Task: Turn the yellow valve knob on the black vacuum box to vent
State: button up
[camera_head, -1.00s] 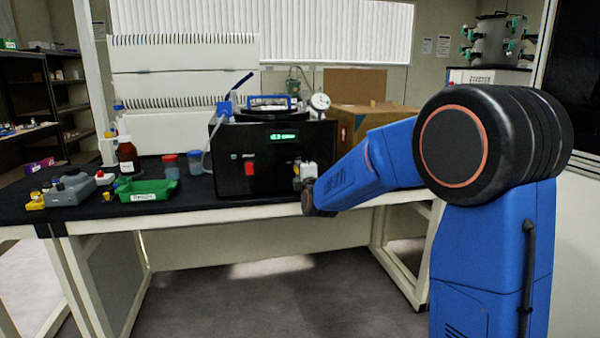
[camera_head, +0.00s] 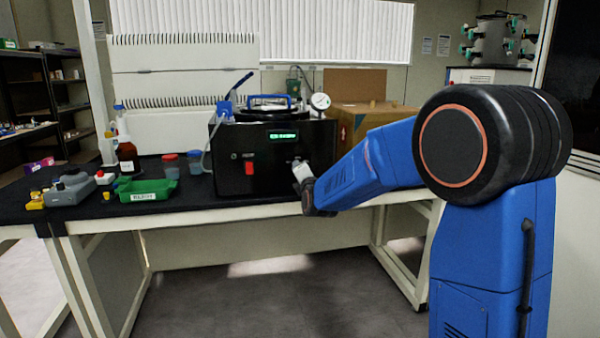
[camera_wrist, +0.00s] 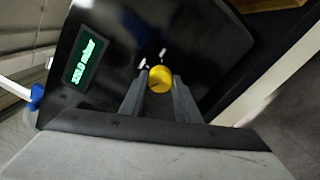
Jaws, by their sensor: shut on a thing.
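The black vacuum box (camera_head: 262,158) stands on the bench, with a green lit display on its front. The yellow valve knob (camera_wrist: 160,78) shows in the wrist view on the box's black front, between the tips of my gripper's two fingers. My gripper (camera_wrist: 160,88) is shut on the knob, one finger on each side. The wrist view is tilted, so the display (camera_wrist: 86,60) appears slanted at the left. In the head view my gripper (camera_head: 299,170) is at the right of the box's front and hides the knob.
A red switch (camera_head: 249,168) is on the box front. A gauge (camera_head: 320,101) and blue-handled lid (camera_head: 270,100) are on top. A green tray (camera_head: 147,190), brown bottle (camera_head: 127,155) and grey device (camera_head: 70,190) stand left. A cardboard box (camera_head: 372,117) is behind right.

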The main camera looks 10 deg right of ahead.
jog(key=shift+f, duration=0.1)
jog(key=o, duration=1)
jog(key=shift+o, duration=0.2)
jog(key=shift+s, duration=0.1)
jog(key=s, duration=1.7)
jog(key=shift+s, duration=0.1)
jog(key=s+d+f+m+g, duration=0.2)
jog(key=s+f+m+g, duration=0.2)
jog(key=s, duration=0.9)
jog(key=s+d+f+m+g, duration=0.2)
jog(key=s+f+m+g, duration=0.2)
jog(key=s+m, duration=0.7)
jog(key=s+d+f+m+g, duration=0.3)
jog(key=s+f+m+g, duration=0.2)
jog(key=s, duration=1)
jog(key=f+m, duration=0.1)
jog(key=m, duration=0.2)
jog(key=shift+s, duration=0.25)
